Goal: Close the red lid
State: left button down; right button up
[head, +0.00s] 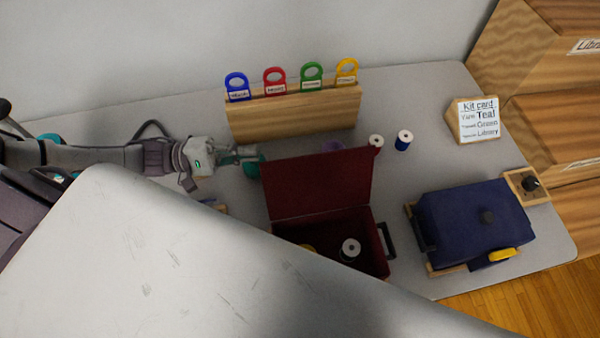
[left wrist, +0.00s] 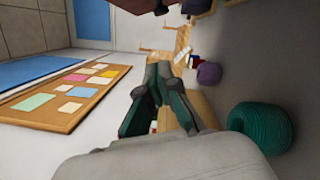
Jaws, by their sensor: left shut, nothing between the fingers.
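The red lid (head: 318,184) stands open and raised at the back of the red box (head: 378,254). Inside the box a black spool with a white top (head: 349,250) shows, with a bit of yellow beside it. My left gripper (head: 252,153) is shut and empty, just left of the lid's upper left corner; I cannot tell whether it touches the lid. Its closed fingers also show in the left wrist view (left wrist: 160,85), with a dark red piece at the top edge, likely the lid (left wrist: 145,5). The box's front is hidden by a large pale shape. My right gripper is out of view.
A teal yarn ball (left wrist: 262,128) lies close by my left gripper, a purple one (left wrist: 208,73) beyond it. A wooden rack (head: 295,115) with coloured tags stands behind.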

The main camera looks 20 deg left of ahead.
aim_at(300, 167)
pick_arm(q)
jog(key=d+p, duration=0.1)
jog(key=d, duration=0.2)
jog(key=d+p, duration=0.1)
jog(key=d, duration=0.3)
jog(key=w+d+p, duration=0.1)
jog(key=d, duration=0.3)
jog(key=shift+d+r, duration=0.2)
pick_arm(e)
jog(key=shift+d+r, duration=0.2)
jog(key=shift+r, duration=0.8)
